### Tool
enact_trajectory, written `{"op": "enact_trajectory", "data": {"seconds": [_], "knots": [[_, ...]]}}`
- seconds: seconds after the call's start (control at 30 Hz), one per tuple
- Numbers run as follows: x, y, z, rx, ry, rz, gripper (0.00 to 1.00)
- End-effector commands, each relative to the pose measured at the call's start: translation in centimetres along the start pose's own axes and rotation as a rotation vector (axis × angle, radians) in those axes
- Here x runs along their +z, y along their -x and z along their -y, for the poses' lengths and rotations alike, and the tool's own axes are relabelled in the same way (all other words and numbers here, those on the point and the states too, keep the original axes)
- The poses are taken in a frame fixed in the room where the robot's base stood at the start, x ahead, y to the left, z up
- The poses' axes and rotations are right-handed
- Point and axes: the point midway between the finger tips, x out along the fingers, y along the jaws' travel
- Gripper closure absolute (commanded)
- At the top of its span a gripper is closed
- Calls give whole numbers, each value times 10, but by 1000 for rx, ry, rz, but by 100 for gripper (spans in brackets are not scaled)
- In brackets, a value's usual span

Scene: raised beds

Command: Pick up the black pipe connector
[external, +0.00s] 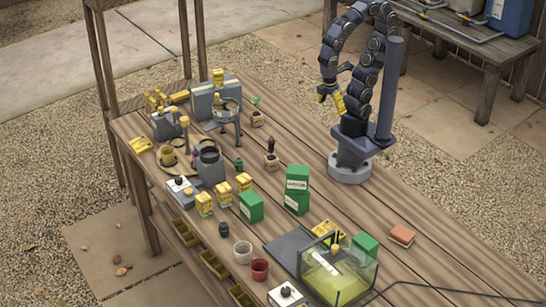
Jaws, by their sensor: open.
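A small black cylindrical piece (224,229) stands on the wooden table near the front edge, left of a white cup. It looks like the black pipe connector, but it is too small to be sure. My gripper (331,101), with yellow fingertips, is open and empty. It hangs above the far part of the table, beside my arm's column, well away from the black piece.
Green boxes (251,206) and yellow boxes (204,204) stand near the black piece. The white cup (242,252) and a red cup (260,270) are to its right. A glass tank (338,278) stands at front right. The table's middle strip is mostly clear.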

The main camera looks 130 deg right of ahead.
Motion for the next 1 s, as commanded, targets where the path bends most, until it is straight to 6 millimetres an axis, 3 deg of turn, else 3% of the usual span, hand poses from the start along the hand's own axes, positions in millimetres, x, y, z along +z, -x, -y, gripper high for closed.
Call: {"op": "enact_trajectory", "data": {"seconds": [0.3, 0.47, 0.77, 1.0], "knots": [[-1, 0, 0, 0, 2, 0, 31], [-26, 8, 0, 1, 59, -6, 31], [-146, 20, -3, 12, 339, -38, 31], [-248, 1, -4, 30, 582, -66, 31]]}}
